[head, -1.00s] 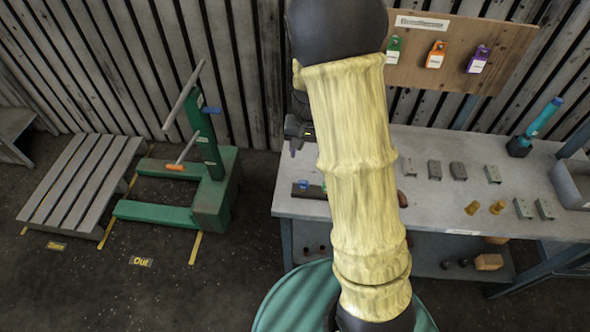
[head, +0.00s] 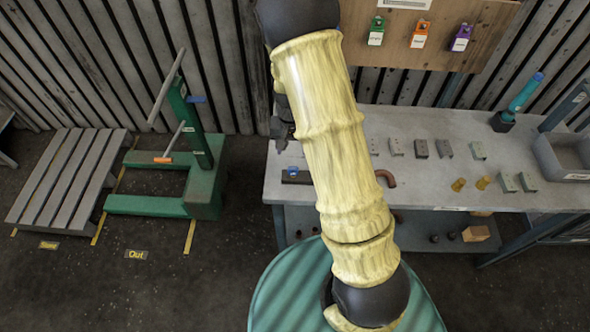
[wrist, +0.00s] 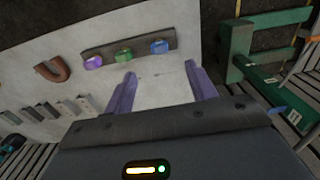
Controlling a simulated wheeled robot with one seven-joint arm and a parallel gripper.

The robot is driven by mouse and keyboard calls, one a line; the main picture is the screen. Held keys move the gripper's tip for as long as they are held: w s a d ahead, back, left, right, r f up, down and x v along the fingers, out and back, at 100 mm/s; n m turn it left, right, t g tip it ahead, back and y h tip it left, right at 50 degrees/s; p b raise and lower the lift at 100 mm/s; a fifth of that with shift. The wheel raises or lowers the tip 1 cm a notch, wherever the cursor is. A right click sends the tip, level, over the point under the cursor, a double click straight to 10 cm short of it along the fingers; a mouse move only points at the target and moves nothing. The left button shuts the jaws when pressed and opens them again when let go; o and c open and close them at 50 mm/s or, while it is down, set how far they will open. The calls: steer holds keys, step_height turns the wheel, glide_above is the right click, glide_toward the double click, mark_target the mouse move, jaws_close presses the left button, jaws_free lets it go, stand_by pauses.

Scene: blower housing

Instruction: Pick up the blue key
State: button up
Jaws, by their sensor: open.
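The blue key (wrist: 158,47) sits on a dark strip-like holder (wrist: 131,47) on the bench, at the right end in the wrist view. A green key (wrist: 123,55) and a purple key (wrist: 95,62) stand beside it on the same holder. In the head view the blue key (head: 293,169) shows near the bench's left end, and my arm hides part of the holder. My gripper (wrist: 160,69) has its two purple fingers spread wide and empty. The blue key lies just beyond the gap between the fingertips, apart from them. My gripper (head: 282,130) is partly hidden in the head view.
A copper-coloured U-shaped pipe (wrist: 53,70) and several grey blocks (head: 421,149) lie along the bench (head: 420,185). A grey bin (head: 567,158) stands at its right end. A green stand (head: 207,180) is left of the bench. A board with tags (head: 430,35) hangs behind.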

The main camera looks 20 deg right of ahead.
steer(key=p, duration=0.2)
glide_above(293, 168)
steer(key=shift+f, duration=3.05)
steer(key=shift+f, duration=0.1)
step_height(293, 168, down, 2)
steer(key=shift+f+p, duration=0.1)
steer(key=shift+p, duration=0.7)
step_height(293, 168, down, 2)
steer(key=shift+d+f+p, duration=0.1)
steer(key=shift+f+p, duration=0.1)
steer(key=shift+p, duration=0.25)
steer(key=shift+f, duration=0.15)
steer(key=shift+a, duration=0.2)
steer(key=shift+s+d, duration=0.1)
steer(key=c, duration=1.1)
